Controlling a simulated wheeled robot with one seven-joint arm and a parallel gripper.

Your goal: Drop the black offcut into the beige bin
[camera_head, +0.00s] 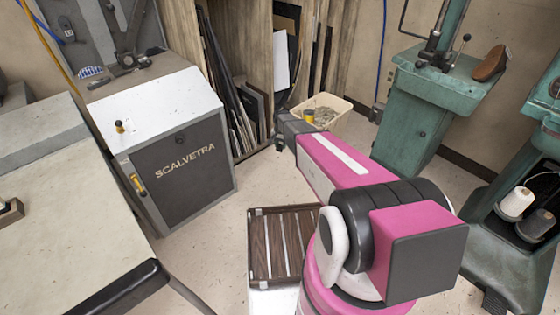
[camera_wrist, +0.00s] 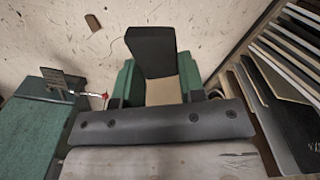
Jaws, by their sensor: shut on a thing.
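The beige bin (camera_head: 338,118) stands on the floor beyond my arm in the head view, with scraps and a yellow item inside. My gripper (camera_wrist: 157,78) shows in the wrist view, shut on the black offcut (camera_wrist: 150,46), a dark flat-faced piece that sticks out past the green fingers. A tan surface shows below the dark piece between the fingers; I cannot tell what it belongs to. In the head view, the dark end of my arm is just left of the bin. The offcut cannot be made out clearly there.
A rack of leaning panels (camera_head: 253,103) stands behind my arm and shows at right in the wrist view (camera_wrist: 272,85). A Scalvetra cabinet (camera_head: 183,165) is at left, a green machine (camera_head: 415,120) at right. A slatted brown tray (camera_head: 259,247) is near my base. Floor is open between.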

